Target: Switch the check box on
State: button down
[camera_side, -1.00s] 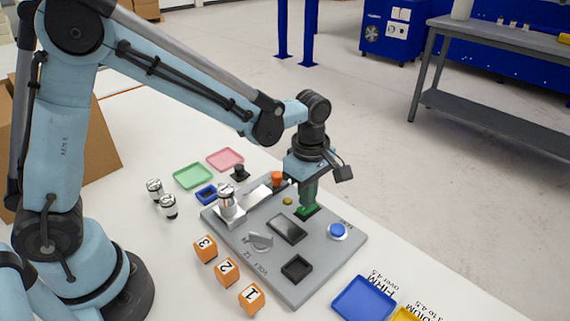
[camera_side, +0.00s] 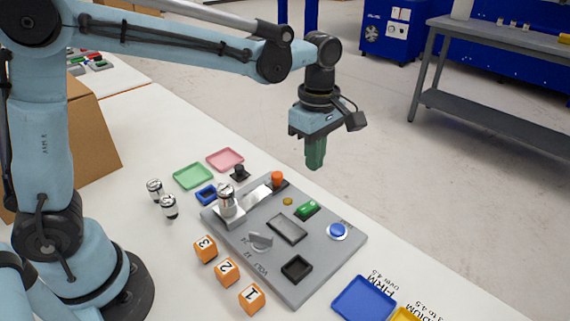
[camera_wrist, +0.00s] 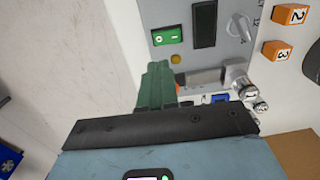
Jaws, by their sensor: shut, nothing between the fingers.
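The check box is a grey panel (camera_side: 330,262) lying flat on the white table. Its green rocker switch (camera_side: 307,208) sits at the far right side; in the wrist view the switch (camera_wrist: 167,36) shows bright green with white marks. Which end is pressed, I cannot tell. The display (camera_side: 287,228) looks dark, also in the wrist view (camera_wrist: 204,24). A small amber lamp (camera_side: 287,201) is beside the switch. My gripper (camera_side: 315,166), with green fingers, is shut and empty, well above the panel and clear of the switch; its fingertips (camera_wrist: 157,65) show in the wrist view.
The panel carries a silver cylinder (camera_side: 226,198), an orange knob (camera_side: 277,178), a grey dial (camera_side: 260,240), a blue button (camera_side: 338,231) and a black recess (camera_side: 296,267). Orange numbered blocks (camera_side: 227,271) stand in front. Green (camera_side: 193,176), pink and blue trays lie around it.

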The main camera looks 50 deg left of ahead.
jog(key=shift+w+r, duration=0.2)
jog(key=shift+r, duration=1)
jog(key=shift+w+r, duration=0.15)
jog(key=shift+r, duration=1.05)
